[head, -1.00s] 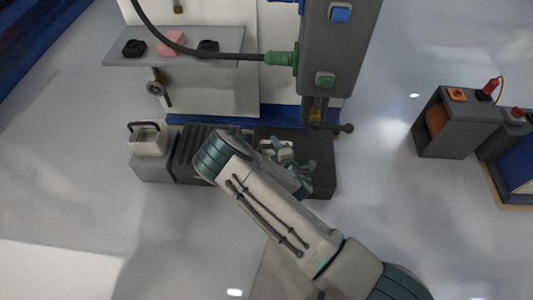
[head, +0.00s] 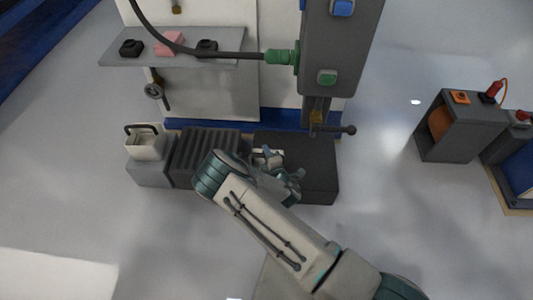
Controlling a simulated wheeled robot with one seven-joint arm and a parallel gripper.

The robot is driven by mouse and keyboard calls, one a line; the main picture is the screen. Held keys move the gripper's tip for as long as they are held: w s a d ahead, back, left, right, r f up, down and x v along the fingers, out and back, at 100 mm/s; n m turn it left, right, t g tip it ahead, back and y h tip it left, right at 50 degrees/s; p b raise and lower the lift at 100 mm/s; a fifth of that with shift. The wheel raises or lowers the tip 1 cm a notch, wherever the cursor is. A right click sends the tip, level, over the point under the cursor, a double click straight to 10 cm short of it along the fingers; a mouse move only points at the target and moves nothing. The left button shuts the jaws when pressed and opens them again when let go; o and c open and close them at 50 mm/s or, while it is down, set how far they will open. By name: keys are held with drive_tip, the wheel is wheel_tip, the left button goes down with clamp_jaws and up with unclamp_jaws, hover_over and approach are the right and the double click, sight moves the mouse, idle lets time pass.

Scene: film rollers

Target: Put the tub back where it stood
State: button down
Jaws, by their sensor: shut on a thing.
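My gripper (head: 280,171) is over the left part of a flat black block (head: 317,174) at the foot of the machine. It is shut on a small pale thing (head: 263,158), which I take to be the tub. My gripper and wrist hide much of the tub, and I cannot tell whether it touches the black block. A white open box with a dark handle (head: 146,146) stands apart at the left on a grey block (head: 152,174).
A dark ribbed block (head: 206,152) lies between the grey and black blocks. A machine column (head: 335,55) with a lever (head: 336,130) rises behind. A shelf (head: 185,58) holds pink and black pieces. Grey cabinets (head: 455,131) stand at the right. The floor between is clear.

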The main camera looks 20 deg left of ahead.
drive_tip(key=c, duration=1.4)
unclamp_jaws()
drive_tip(key=shift+c, duration=0.2)
drive_tip(key=shift+s+d+r+p, duration=0.15)
drive_tip(key=shift+r+p, duration=0.05)
drive_tip(key=shift+p, duration=0.15)
drive_tip(key=p+v, duration=0.3)
drive_tip(key=v, duration=0.8)
drive_tip(key=shift+s+d, duration=0.2)
drive_tip(key=shift+s, duration=0.05)
